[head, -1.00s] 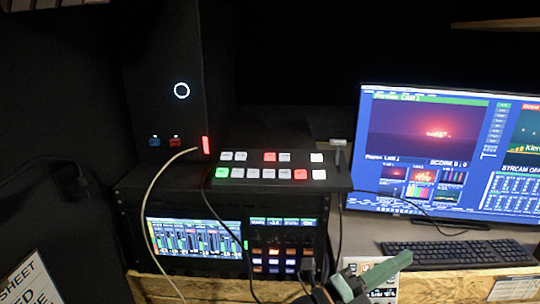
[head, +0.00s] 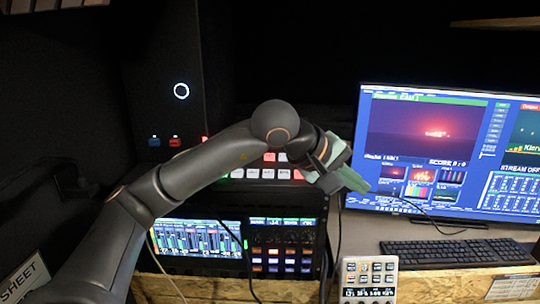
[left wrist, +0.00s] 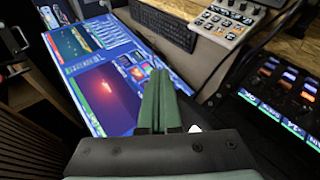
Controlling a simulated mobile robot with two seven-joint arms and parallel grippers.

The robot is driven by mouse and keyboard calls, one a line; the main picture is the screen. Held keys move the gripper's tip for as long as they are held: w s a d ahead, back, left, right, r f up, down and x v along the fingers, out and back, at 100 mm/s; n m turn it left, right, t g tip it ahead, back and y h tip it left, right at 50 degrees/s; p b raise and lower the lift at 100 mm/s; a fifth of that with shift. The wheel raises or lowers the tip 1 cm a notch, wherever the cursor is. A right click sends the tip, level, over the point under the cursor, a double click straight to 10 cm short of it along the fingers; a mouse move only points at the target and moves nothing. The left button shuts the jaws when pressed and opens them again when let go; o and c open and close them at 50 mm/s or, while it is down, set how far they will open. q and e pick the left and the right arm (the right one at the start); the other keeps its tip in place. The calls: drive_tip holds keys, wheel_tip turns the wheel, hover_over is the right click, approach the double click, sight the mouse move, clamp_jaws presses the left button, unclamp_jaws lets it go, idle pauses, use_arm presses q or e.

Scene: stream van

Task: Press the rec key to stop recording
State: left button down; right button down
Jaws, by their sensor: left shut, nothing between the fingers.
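My left gripper (head: 358,184) is shut and empty, its green fingers pointing down to the right between the switcher panel and the monitor. In the left wrist view the shut fingers (left wrist: 161,100) stand in front of the monitor screen. A small light keypad (head: 370,279) with several keys sits at the front edge of the desk, below the gripper and apart from it; it also shows in the left wrist view (left wrist: 226,22). The switcher panel with white and red lit keys (head: 268,174) is partly hidden by my left arm. I cannot read which key is rec. My right gripper is out of view.
The monitor (head: 440,150) stands at the right with a black keyboard (head: 455,252) in front. A rack unit with a lit screen (head: 195,240) and key rows lies under the switcher. The desk between keypad and keyboard is bare.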

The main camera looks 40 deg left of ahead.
sight(270, 157)
use_arm(q)
drive_tip(key=a+r+y, duration=0.1)
drive_tip(key=a, duration=0.2)
drive_tip(key=a+r+t+y, duration=0.1)
drive_tip(key=a+r, duration=0.1)
drive_tip(key=a, duration=0.1)
drive_tip(key=a+r+y, duration=0.2)
drive_tip(key=shift+w+a, duration=0.1)
drive_tip(key=shift+a, duration=0.3)
drive_tip(key=s+a+r+n+y, duration=0.1)
drive_tip(key=s+a+r+y, duration=0.2)
drive_tip(key=a, duration=0.7)
wheel_tip(270, 157, up, 3)
drive_tip(key=shift+s+a+r+n+y, duration=0.1)
drive_tip(key=shift+s+a+n+y, duration=0.25)
drive_tip(key=shift+y, duration=0.85)
drive_tip(key=shift+w+d, duration=0.1)
drive_tip(key=shift+w, duration=0.05)
drive_tip(key=f+b, duration=0.2)
drive_tip(key=w+f+b, duration=0.1)
drive_tip(key=f+b, duration=0.1)
drive_tip(key=f, duration=0.1)
drive_tip(key=a+f+b, duration=0.1)
drive_tip(key=f+b, duration=0.1)
drive_tip(key=f, duration=0.1)
drive_tip(key=shift+w+a+b, duration=0.1)
drive_tip(key=shift+w+b, duration=0.15)
drive_tip(key=shift+b, duration=0.15)
drive_tip(key=shift+w+a+f, duration=0.1)
drive_tip(key=shift+f, duration=0.2)
